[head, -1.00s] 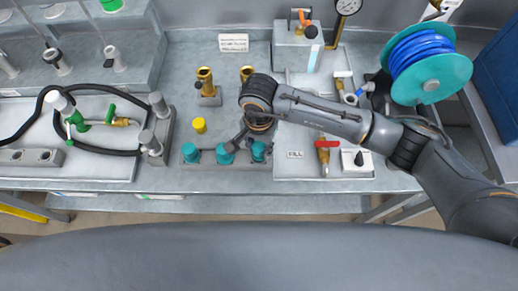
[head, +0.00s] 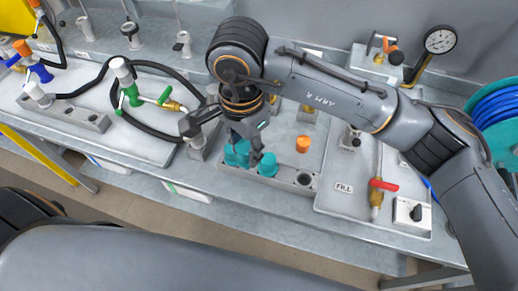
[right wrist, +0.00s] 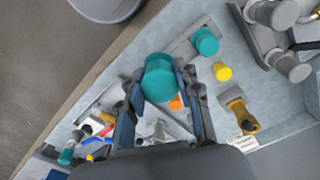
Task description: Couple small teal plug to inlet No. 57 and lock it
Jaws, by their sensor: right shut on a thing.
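My right gripper (head: 225,142) is above the grey rack at the front of the bench, with its fingers pointing down. It is shut on a teal plug (right wrist: 160,78), which shows between its fingertips in the right wrist view. In the head view this plug (head: 243,150) is partly hidden by the gripper. I can read no number 57, so I cannot tell which fitting is that inlet. My left gripper is out of view.
An orange cap (head: 303,144) stands behind the rack; a yellow cap (right wrist: 222,72) and a brass fitting (right wrist: 240,115) show in the wrist view. A tray with a red-handled valve (head: 378,190) is at right. A black hose (head: 130,140) loops over the left tray.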

